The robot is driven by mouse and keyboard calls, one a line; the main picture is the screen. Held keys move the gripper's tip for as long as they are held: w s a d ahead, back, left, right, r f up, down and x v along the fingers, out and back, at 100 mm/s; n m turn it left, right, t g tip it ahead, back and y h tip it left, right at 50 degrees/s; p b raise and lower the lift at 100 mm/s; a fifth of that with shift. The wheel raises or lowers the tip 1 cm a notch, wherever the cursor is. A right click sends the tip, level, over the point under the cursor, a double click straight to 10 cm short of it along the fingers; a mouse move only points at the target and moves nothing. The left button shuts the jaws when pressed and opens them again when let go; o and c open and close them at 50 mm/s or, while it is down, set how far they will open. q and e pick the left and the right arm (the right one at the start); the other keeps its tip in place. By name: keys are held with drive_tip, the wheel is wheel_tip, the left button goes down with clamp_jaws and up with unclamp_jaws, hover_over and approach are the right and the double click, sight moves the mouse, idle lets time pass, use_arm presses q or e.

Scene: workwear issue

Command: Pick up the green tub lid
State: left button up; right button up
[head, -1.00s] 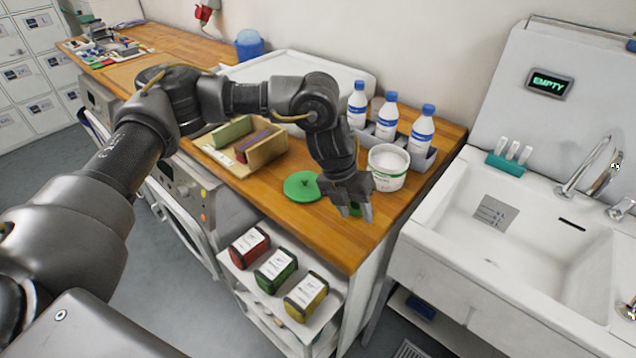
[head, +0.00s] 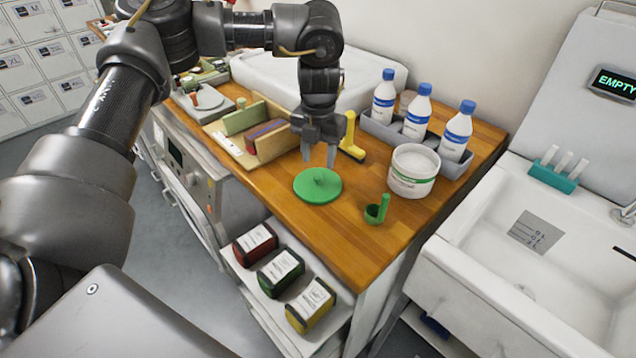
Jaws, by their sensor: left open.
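The green tub lid (head: 316,187) lies flat on the wooden counter (head: 352,246), with a small knob at its middle. My left gripper (head: 319,163) is open and points down above the lid's far part, with nothing between its fingers. I cannot tell exactly how high the fingertips are over the lid. The white tub (head: 413,172) stands open to the right of the lid, with pale content inside. My right gripper is not in view.
A green scoop (head: 376,211) sits right of the lid. A yellow-handled tool (head: 351,138) is behind the gripper. A wooden box (head: 272,141) stands left. Several bottles (head: 415,113) stand in a grey tray. A sink (head: 540,285) is at right.

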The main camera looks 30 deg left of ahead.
sight(318, 176)
use_arm(q)
drive_tip(key=shift+s+a+f, duration=0.1)
drive_tip(key=shift+f, duration=0.3)
wheel_tip(318, 176, down, 5)
drive_tip(key=shift+r+p, duration=0.1)
drive_tip(key=shift+p, duration=0.7)
drive_tip(key=shift+c, duration=0.5)
clamp_jaws()
